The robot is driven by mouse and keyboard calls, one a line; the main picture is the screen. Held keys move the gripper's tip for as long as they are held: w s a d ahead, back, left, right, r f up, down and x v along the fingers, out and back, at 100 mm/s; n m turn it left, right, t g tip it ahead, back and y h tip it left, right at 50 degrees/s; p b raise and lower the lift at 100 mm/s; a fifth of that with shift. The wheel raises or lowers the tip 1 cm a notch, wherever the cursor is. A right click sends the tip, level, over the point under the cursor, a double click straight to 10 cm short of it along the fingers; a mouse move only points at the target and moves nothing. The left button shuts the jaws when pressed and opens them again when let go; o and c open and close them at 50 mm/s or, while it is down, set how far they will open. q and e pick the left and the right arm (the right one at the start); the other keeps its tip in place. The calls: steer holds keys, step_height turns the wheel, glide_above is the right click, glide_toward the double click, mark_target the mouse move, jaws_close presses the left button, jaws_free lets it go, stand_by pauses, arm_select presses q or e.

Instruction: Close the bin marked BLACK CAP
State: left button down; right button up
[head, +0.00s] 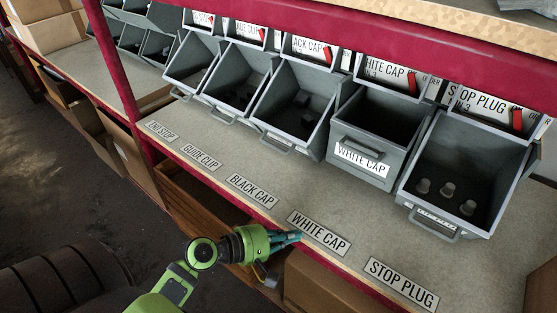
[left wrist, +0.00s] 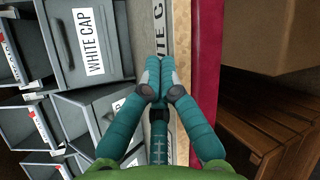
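The BLACK CAP bin (head: 322,128) is the grey middle bin in the head view's front row, with its sign (head: 308,47) behind it. Its front is tipped down, leaving the bin open, with its handle (head: 284,139) low at the front. A few dark caps (head: 303,98) lie inside. My left gripper (head: 298,237) is over the counter's front edge by the WHITE CAP counter label (head: 318,233), apart from the bins. Its fingers (left wrist: 158,68) are together and empty in the left wrist view. My right gripper is not in view.
The neighbouring WHITE CAP bin (head: 356,168) has its front up; it also shows in the left wrist view (left wrist: 65,40). The STOP PLUG bin (head: 500,150) is open and holds plugs. A red shelf beam (head: 400,38) crosses above the bins. The counter strip before the bins is clear.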

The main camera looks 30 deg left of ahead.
arm_select(q)
steer(key=w+a+r+n+t+y, duration=0.1)
steer(key=a+n+t+y, duration=0.1)
steer(key=a+n, duration=0.3)
steer(key=w+a+r+n+t+y, duration=0.2)
steer(key=a+n, duration=0.3)
steer(key=n, duration=0.1)
steer(key=w+a+r+n+t+y, duration=0.1)
steer(key=a+n, duration=0.4)
steer(key=a, duration=0.1)
steer(key=shift+w+r+n+t+y, duration=0.25)
steer(key=shift+w+n+t+y, duration=0.05)
steer(key=shift+t+y, duration=0.1)
steer(key=shift+w, duration=0.3)
steer(key=w, duration=0.3)
steer(key=w+p, duration=0.1)
steer(key=w, duration=0.2)
steer(key=w+d, duration=0.1)
steer(key=w, duration=0.2)
steer(key=shift+w+f, duration=0.1)
steer(key=shift+f, duration=0.05)
steer(key=shift+p, duration=0.35)
steer(key=shift+r+p, duration=0.4)
steer(key=shift+r, duration=0.1)
steer(key=shift+w+r+p, duration=0.3)
steer(key=shift+r+p, duration=0.5)
steer(key=shift+r, duration=0.05)
